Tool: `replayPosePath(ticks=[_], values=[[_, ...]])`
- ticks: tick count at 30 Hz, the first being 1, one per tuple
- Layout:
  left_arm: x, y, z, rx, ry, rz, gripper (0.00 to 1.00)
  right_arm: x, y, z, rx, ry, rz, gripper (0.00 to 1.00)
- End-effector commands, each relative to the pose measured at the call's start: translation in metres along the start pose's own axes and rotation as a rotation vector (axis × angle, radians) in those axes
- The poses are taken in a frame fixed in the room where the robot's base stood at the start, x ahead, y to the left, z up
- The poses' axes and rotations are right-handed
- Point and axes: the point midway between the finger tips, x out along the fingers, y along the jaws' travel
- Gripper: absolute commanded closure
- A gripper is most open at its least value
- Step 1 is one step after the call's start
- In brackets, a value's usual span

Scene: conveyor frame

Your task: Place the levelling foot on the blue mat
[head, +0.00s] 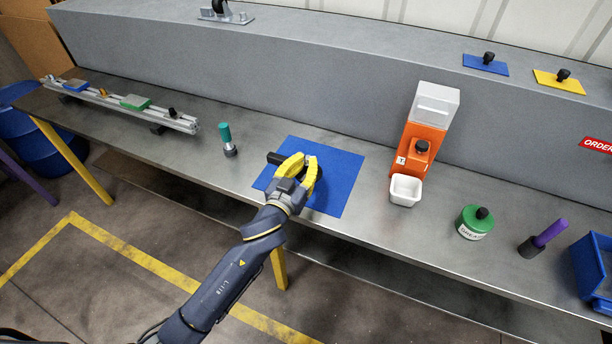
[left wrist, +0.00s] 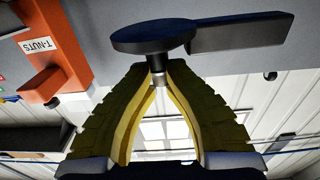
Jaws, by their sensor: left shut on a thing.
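The levelling foot shows in the left wrist view as a dark round disc (left wrist: 152,38) with a short metal stud. My left gripper (left wrist: 158,75) is shut on the stud, between its yellow fingers. In the head view this gripper (head: 302,163) is over the blue mat (head: 340,178), and its fingers largely hide the foot. A dark bar (left wrist: 243,34) shows beside the disc; it also shows left of the fingers in the head view (head: 273,157). I cannot tell whether it joins the foot, or whether the foot touches the mat. My right gripper is not in view.
Right of the mat stand an orange dispenser (head: 416,148), a white cup (head: 405,190), a green tin (head: 474,223) and a purple-handled tool (head: 549,234). A teal-topped tool (head: 226,138) and an aluminium rail (head: 150,112) are to the left. A grey raised ledge (head: 330,95) runs behind.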

Motion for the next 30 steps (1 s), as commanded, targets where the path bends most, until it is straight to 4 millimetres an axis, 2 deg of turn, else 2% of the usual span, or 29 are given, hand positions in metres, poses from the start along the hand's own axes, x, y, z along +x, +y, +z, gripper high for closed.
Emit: replayPosePath(ticks=[7, 16, 26, 27, 30], values=[[0.001, 0.0, 0.012, -0.002, 0.002, -0.001, 1.0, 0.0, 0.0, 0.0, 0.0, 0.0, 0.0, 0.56], [0.001, 0.0, 0.046, 0.0, 0.0, -0.002, 1.0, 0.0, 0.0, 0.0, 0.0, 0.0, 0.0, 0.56], [0.0, 0.0, 0.052, -0.001, 0.001, -0.001, 1.0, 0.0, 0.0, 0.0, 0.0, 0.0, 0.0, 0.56], [0.0, 0.0, 0.053, -0.001, -0.001, -0.001, 0.85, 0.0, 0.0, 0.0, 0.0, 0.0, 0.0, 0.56], [0.0, 0.0, 0.053, -0.001, -0.001, -0.001, 0.73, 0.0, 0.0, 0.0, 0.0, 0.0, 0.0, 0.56]])
